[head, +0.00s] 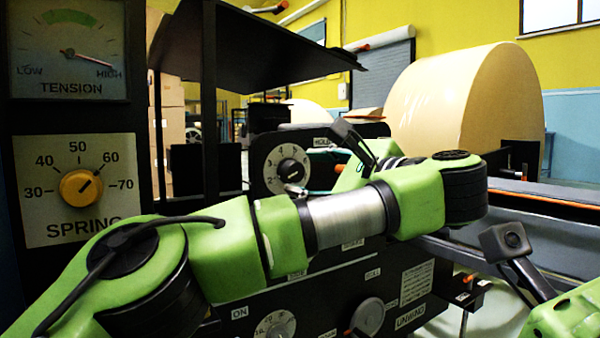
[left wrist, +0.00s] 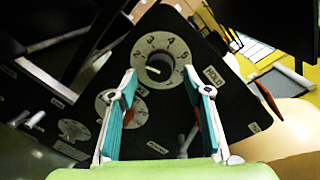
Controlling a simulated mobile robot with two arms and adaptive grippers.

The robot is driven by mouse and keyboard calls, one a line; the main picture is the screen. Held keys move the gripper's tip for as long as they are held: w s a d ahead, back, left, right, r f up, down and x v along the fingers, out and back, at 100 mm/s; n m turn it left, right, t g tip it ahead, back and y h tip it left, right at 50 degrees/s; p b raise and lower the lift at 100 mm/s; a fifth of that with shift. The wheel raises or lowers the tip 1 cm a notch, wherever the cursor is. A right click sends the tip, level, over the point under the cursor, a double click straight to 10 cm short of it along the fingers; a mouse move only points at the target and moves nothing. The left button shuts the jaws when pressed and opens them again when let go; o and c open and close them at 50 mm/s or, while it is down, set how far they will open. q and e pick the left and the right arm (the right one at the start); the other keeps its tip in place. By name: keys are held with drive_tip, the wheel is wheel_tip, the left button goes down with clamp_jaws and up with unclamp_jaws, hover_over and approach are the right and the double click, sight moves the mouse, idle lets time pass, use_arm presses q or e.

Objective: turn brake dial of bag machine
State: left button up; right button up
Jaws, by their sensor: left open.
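The brake dial (head: 289,168), a pale numbered ring with a dark round knob, sits on a black panel. In the left wrist view the dial (left wrist: 158,62) lies ahead, beyond and between my fingertips, and its knob carries a light mark. My left gripper (head: 312,172) reaches toward the dial from the right in the head view, partly hidden by my arm. In the left wrist view my left gripper (left wrist: 166,84) is open, with its teal fingers wide apart and nothing between them. I cannot tell whether a fingertip touches the panel. My right gripper is not visible.
A yellow spring knob (head: 81,187) sits under a tension gauge (head: 68,50) at the left. A grey knob (head: 368,317) and another numbered dial (head: 275,326) are lower on the machine. A large kraft roll (head: 470,100) stands behind at the right. A dark sloping plate (head: 255,45) overhangs.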

use_arm(q)
drive_tip(key=shift+v, duration=2.2)
drive_tip(key=shift+r, duration=0.15)
